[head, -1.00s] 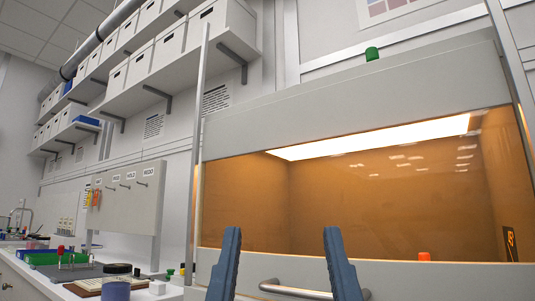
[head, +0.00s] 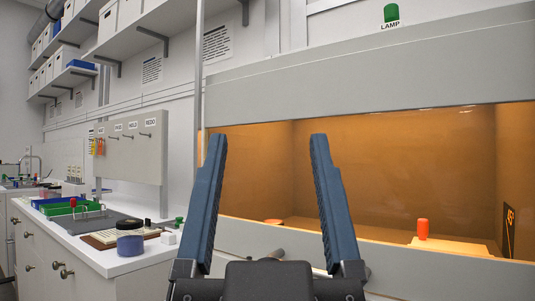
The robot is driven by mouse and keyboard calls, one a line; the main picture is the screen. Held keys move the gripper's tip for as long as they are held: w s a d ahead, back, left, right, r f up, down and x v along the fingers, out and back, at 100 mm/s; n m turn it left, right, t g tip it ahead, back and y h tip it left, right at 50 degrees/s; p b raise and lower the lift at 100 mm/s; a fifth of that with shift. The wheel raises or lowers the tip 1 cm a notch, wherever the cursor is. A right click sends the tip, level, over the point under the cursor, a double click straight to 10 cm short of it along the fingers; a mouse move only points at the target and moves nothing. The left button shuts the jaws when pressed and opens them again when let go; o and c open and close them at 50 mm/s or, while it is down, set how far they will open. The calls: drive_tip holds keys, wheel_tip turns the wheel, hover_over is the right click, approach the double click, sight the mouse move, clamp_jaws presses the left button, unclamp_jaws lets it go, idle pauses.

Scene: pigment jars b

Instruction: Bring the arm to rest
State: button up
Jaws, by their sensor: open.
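My gripper (head: 268,140) is in the lower middle of the head view. Its two long blue-grey fingers point up and stand wide apart. Nothing is between them. Behind the fingers is a fume-hood-like cabinet (head: 390,88) with an orange-lit interior. The gripper covers part of the cabinet's front. Whether the fingers touch the cabinet cannot be told.
An orange-red capped item (head: 422,228) shows inside the cabinet at right.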

wheel_tip(320, 180, up, 34)
drive_tip(key=p, duration=3.4)
drive_tip(key=shift+r, duration=0.2)
drive_tip(key=shift+f, duration=0.1)
